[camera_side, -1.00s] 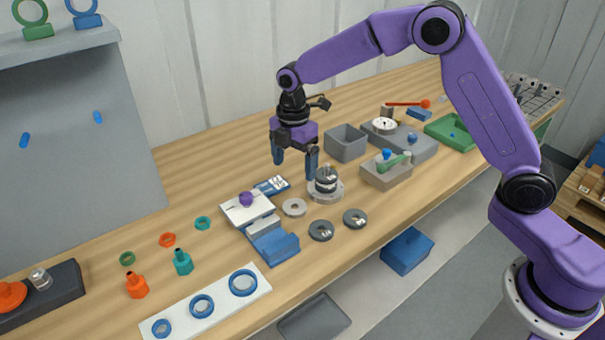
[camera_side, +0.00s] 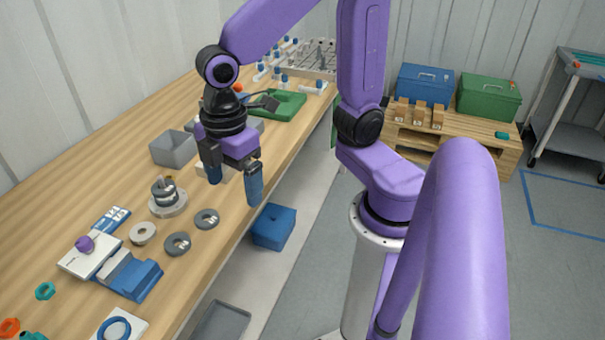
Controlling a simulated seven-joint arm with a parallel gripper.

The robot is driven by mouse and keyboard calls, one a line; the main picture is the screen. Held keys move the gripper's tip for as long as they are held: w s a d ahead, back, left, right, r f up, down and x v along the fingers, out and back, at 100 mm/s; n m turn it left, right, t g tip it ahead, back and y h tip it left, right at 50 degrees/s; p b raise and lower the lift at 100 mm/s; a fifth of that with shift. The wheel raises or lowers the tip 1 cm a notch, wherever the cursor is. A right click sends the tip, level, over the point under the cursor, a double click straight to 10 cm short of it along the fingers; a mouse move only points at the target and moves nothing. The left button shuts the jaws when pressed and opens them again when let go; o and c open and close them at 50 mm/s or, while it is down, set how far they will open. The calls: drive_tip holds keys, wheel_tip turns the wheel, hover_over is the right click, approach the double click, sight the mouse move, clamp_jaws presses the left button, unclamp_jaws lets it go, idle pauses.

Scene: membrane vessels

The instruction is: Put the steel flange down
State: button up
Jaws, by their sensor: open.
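My gripper (camera_side: 235,191) is open and empty, with its two blue-tipped fingers spread, hanging near the front edge of the workbench. To its left stands a round steel base with ring-shaped pieces stacked on it (camera_side: 167,197). In front of the stack lie a light steel ring (camera_side: 143,233) and two dark grey rings with white marks, one nearer (camera_side: 177,244) and one farther (camera_side: 206,219). All three lie flat and apart on the wood. I cannot tell which ring-shaped piece is the steel flange. None is between the fingers.
A grey open bin (camera_side: 172,148) stands behind the stack. A blue vise-like block (camera_side: 133,278) and a white plate with a purple knob (camera_side: 84,244) are at lower left. A green tray (camera_side: 278,106) is farther back. A blue box (camera_side: 273,228) sits below the bench edge.

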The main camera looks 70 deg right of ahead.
drive_tip(key=s+d+f+m, duration=0.1)
drive_tip(key=s+d+m, duration=0.1)
drive_tip(key=s+d, duration=0.4)
drive_tip(key=s, duration=0.4)
drive_tip(key=shift+d+m, duration=0.3)
